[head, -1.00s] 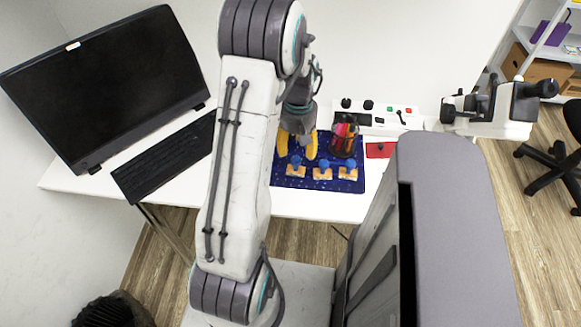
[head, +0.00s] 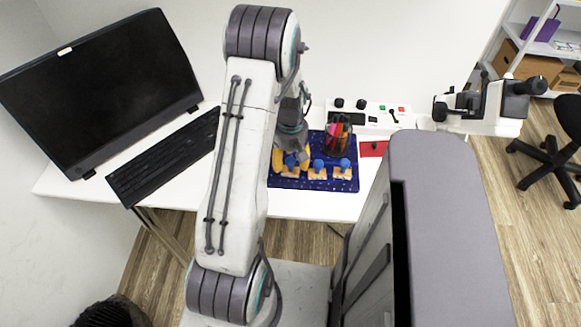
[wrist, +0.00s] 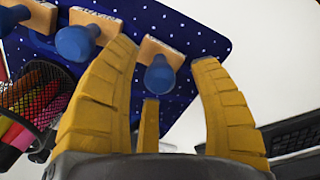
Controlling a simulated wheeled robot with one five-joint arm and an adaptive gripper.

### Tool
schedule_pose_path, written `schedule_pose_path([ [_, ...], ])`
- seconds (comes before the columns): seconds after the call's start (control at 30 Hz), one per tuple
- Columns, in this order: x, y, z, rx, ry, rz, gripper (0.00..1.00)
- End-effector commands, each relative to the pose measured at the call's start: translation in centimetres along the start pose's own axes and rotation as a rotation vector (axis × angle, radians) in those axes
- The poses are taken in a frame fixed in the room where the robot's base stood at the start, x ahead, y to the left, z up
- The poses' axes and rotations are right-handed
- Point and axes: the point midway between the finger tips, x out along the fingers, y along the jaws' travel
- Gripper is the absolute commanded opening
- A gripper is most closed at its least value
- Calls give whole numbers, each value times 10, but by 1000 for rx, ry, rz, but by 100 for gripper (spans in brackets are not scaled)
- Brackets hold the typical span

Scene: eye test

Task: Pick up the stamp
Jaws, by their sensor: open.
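Three stamps with blue round knobs and light wooden bases are in a row on a dark blue mat with white dots (head: 300,184). In the head view they are a left stamp (head: 290,161), a middle stamp (head: 317,169) and a right stamp (head: 343,168). My gripper (wrist: 165,55) is open, with yellow ribbed fingers. In the wrist view the left stamp (wrist: 160,74) shows between the fingers, with no visible contact. The middle stamp (wrist: 77,42) is outside the left finger there. In the head view my arm partly hides the fingers around the left stamp.
A black mesh cup of pens (head: 338,138) stands behind the stamps and close to my gripper; it also shows in the wrist view (wrist: 35,100). A keyboard (head: 165,157) and monitor (head: 105,90) are left. A red pad (head: 373,149) lies right of the cup.

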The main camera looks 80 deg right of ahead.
Motion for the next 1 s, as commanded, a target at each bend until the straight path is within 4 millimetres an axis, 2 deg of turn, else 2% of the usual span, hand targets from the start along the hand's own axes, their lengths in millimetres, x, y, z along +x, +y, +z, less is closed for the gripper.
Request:
schedule_pose_path([
  [0.17,13,0,0,0,0,0,56],
  [0.47,14,0,0,1,1,1,58],
  [1.0,14,0,0,1,1,1,10],
])
